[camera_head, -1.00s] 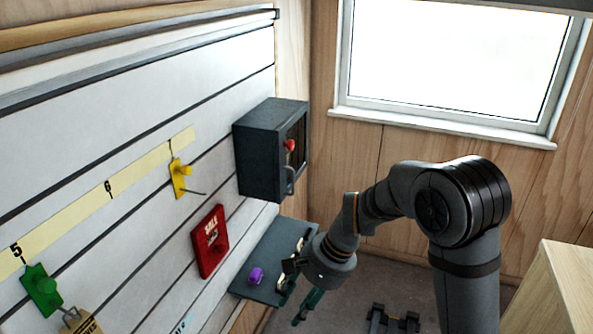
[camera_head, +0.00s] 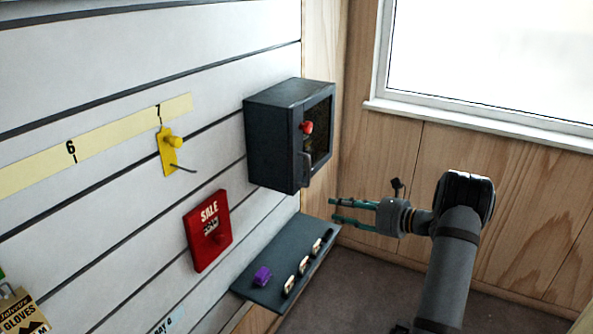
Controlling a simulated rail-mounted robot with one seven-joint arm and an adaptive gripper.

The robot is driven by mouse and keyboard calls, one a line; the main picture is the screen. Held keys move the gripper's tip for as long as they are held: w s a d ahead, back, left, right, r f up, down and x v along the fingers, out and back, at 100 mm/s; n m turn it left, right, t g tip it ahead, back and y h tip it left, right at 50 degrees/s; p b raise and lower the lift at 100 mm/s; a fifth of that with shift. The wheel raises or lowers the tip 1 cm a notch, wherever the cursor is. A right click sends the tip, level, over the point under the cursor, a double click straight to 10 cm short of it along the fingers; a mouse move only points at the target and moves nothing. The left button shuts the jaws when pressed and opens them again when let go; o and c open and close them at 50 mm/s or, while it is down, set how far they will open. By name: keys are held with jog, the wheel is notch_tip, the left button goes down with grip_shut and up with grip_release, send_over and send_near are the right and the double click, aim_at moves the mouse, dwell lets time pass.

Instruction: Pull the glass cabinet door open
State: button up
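The glass cabinet (camera_head: 272,138) is a dark grey box fixed to the slatted wall. Its glass door (camera_head: 319,132) faces right and appears shut. My gripper (camera_head: 333,210) is to the right of and lower than the cabinet in the picture. Its two teal fingers point left, are spread apart and hold nothing. It is apart from the handle.
A dark shelf (camera_head: 262,288) below the cabinet carries a purple item (camera_head: 262,277) and several small pieces. A red sale sign (camera_head: 207,230) and a yellow hook (camera_head: 172,150) are on the wall. A window (camera_head: 480,60) is at the back right. Floor space is open right of the shelf.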

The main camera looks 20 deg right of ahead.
aim_at(309, 171)
notch_tip(309, 171, up, 7)
jog(key=w+m+t, duration=0.1)
jog(key=t, duration=0.2)
jog(key=p+x, duration=0.3)
jog(key=x, duration=0.7)
jog(key=shift+f, duration=0.2)
jog(key=shift+c, duration=1)
grip_shut()
